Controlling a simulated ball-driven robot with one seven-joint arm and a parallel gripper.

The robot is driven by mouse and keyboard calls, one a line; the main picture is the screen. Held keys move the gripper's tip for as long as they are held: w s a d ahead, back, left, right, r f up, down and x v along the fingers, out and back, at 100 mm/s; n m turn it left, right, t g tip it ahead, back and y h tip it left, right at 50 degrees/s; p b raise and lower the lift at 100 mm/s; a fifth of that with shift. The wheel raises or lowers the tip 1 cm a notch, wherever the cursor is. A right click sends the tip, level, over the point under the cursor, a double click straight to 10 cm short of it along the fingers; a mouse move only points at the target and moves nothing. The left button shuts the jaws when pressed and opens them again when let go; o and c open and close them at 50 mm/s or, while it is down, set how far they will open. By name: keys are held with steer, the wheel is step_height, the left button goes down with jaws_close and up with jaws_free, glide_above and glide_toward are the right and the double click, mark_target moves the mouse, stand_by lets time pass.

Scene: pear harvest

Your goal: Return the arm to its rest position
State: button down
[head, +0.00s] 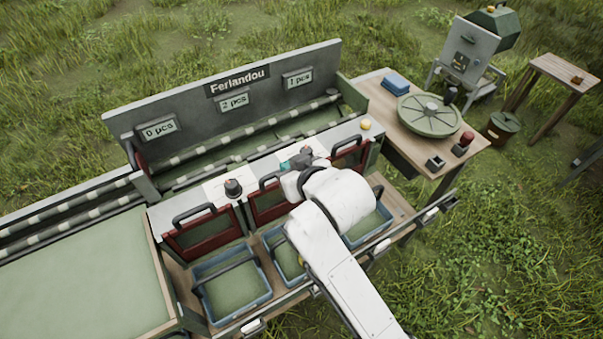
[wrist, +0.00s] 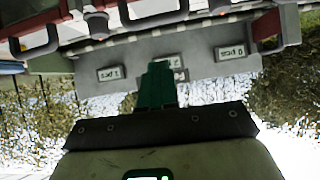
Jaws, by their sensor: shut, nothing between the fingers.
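My white arm (head: 350,285) reaches from the lower right over the machine's front. My gripper (head: 290,163) is above the counter near the middle red gate (head: 267,207). In the wrist view the green fingers of my gripper (wrist: 157,82) are together with nothing held. The wrist view is upside down, and the fingers point toward the grey back panel (wrist: 200,68) with its count signs. My arm hides part of the middle and right crates and the right gate.
Blue crates stand below the gates; the left crate (head: 232,285) looks empty. Signs read 0, 2 and 1 pcs. A yellow object (head: 365,124) sits on the counter's right end. A wooden table (head: 375,82) at right holds a round green device (head: 430,114). Grass lies beyond.

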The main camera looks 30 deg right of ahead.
steer(key=v, duration=0.6)
